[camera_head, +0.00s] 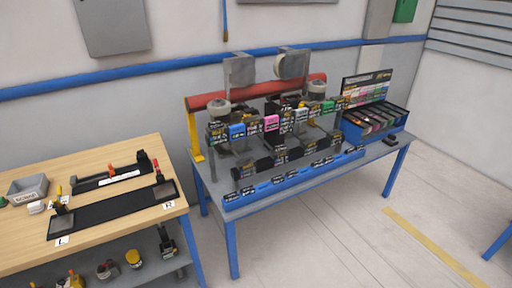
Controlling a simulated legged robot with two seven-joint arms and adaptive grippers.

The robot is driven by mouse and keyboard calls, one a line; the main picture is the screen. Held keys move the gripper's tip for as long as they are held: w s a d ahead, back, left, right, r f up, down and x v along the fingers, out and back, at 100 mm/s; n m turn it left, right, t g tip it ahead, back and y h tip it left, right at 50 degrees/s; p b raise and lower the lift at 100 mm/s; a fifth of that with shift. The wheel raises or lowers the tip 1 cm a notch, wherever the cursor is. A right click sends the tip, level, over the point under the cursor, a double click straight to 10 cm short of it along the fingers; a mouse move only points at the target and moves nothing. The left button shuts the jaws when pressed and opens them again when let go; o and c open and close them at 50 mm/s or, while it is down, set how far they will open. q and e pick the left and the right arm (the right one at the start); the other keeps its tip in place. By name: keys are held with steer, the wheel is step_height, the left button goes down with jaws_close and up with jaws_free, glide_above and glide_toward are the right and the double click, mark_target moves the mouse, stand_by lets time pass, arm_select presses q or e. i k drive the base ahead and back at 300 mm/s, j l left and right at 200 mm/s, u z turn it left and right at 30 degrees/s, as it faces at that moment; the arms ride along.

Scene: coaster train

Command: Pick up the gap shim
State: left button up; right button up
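I cannot make out which item is the gap shim; many parts here are too small to tell apart. Small parts lie on the wooden bench (110,162) at the left, around a long black mat (112,214) with labels L and R at its ends. A black fixture (110,178) with a white label lies behind the mat. A coaster train assembly (270,122) with a red beam and coloured labels stands on the grey table (285,204). Neither of my grippers is in view.
A blue compartment bin (376,126) with a label board (366,86) stands at the right end of the grey table. A long blue tray (293,178) runs along its front. A grey box (27,189) sits on the bench's left. The floor at right is mostly clear.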

mark_target(281, 147)
steer(key=i+l+u, duration=0.1)
steer(key=u, duration=0.3)
steer(key=i+l+u, duration=0.1)
steer(key=u, duration=0.3)
steer(key=l+u, duration=0.25)
steer(key=u, duration=0.2)
steer(key=l+u, duration=0.2)
steer(key=u, duration=0.2)
steer(key=i, duration=0.05)
